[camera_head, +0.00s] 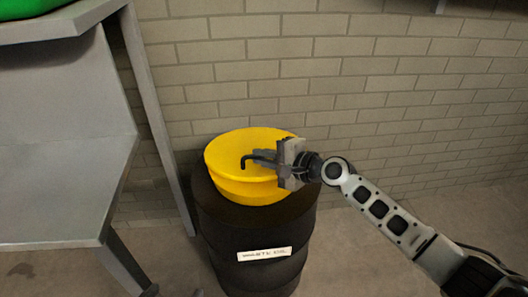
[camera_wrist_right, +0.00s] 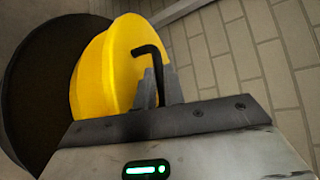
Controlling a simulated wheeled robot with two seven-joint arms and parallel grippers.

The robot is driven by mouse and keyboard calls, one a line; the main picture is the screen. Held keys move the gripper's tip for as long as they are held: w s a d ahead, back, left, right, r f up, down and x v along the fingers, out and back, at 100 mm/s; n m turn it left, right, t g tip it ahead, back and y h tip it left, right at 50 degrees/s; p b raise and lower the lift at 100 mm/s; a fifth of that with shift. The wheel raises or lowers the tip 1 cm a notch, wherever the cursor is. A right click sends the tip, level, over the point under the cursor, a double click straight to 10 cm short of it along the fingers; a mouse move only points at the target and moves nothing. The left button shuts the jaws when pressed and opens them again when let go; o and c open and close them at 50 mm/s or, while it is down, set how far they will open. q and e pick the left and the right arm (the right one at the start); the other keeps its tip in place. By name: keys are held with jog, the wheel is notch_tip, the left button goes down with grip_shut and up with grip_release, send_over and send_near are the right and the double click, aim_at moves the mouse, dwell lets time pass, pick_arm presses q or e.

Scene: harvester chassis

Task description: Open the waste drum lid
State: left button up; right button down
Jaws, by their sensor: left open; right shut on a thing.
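The waste drum (camera_head: 225,232) is black, upright, with a white label on its front. Its yellow lid (camera_head: 240,148) sits over a yellow rim (camera_head: 248,190), with a dark crease between them; I cannot tell how far it is tilted. It also shows in the right wrist view (camera_wrist_right: 120,65). A bent black handle (camera_head: 258,161) stands on the lid and shows in the wrist view (camera_wrist_right: 150,50). My right gripper (camera_head: 278,165) is shut on this handle from the right, partly hiding the lid's right side. My left gripper (camera_head: 174,291) barely shows its tips at the bottom edge, apart and empty.
A grey metal table (camera_head: 60,200) with legs stands left of the drum, near it. A green object (camera_head: 30,8) lies on an upper shelf at top left. A brick wall (camera_head: 380,80) is close behind the drum. The floor to the right is clear.

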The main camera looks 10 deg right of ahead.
pick_arm(q)
jog(key=shift+s+a+r+g+y+p, duration=0.1)
jog(key=shift+a+r+g+y+p, duration=0.15)
jog(key=shift+r+p, duration=1.2)
jog(key=shift+a+r+g+y+p, duration=0.15)
jog(key=shift+a+r+g+p, duration=0.15)
jog(key=shift+p, duration=2.25)
pick_arm(e)
jog(key=w+r+m+g+h, duration=0.1)
jog(key=w+r+g, duration=0.1)
jog(key=w+r, duration=0.4)
jog(key=shift+r+m, duration=0.4)
jog(key=shift+r, duration=1.35)
pick_arm(q)
jog(key=shift+d, duration=0.1)
pick_arm(e)
jog(key=c, duration=1.8)
grip_release()
jog(key=shift+o, duration=0.2)
pick_arm(q)
jog(key=shift+r+m+p, duration=0.25)
jog(key=shift+m+p, duration=0.05)
jog(key=shift+p, duration=0.45)
pick_arm(e)
jog(key=v, duration=1.6)
jog(key=shift+w, duration=0.25)
jog(key=shift+r, duration=0.1)
